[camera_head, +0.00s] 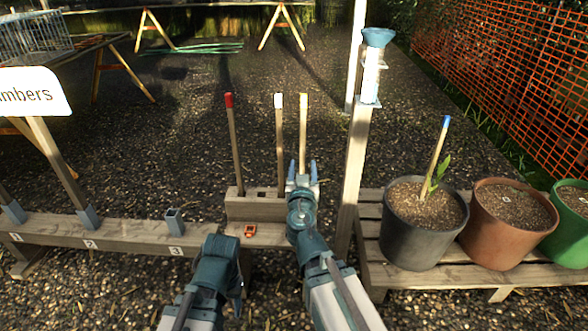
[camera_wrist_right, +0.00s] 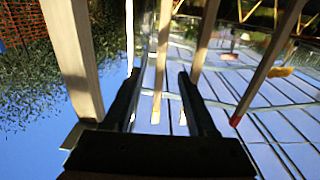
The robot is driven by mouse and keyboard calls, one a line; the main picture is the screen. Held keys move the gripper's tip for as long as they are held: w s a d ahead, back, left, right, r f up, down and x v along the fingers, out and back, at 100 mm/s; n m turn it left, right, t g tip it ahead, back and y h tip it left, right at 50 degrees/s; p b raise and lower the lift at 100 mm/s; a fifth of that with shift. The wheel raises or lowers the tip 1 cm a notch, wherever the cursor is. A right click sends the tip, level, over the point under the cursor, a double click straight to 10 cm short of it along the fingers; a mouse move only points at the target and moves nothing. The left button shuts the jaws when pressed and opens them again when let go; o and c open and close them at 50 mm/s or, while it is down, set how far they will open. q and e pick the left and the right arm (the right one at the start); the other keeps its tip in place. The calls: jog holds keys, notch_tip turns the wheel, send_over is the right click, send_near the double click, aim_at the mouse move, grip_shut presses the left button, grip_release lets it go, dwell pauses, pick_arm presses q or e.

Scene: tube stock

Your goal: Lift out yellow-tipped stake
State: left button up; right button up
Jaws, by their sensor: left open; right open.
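My right gripper (camera_head: 302,168) is open at the lower part of the third stake. In the right wrist view its open fingers (camera_wrist_right: 158,100) have a stake (camera_wrist_right: 160,70) with a pale yellowish tip between them; contact is not clear. The red tip (camera_wrist_right: 235,121) shows farther right there. My left gripper (camera_head: 238,296) is open and empty, low in front of the bench.
A post with a blue-topped gauge (camera_head: 372,75) stands just right of my right gripper. Potted plants, including a black pot (camera_head: 405,240) with a blue-tipped stake, stand on a slatted bench at right. A numbered rail (camera_head: 130,233) with sockets runs left. A small orange device (camera_head: 250,231) lies before the block.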

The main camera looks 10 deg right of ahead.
aim_at(304, 149)
jog(key=x, duration=0.8)
jog(key=shift+w+d, duration=0.15)
jog(key=shift+w, duration=0.15)
jog(key=shift+r+p+x, duration=0.1)
jog(key=shift+p+x, duration=0.1)
jog(key=shift+x, duration=1.1)
jog(key=shift+r+p+x, duration=0.15)
jog(key=shift+x, duration=1.15)
jog(key=shift+a, duration=0.2)
grip_shut()
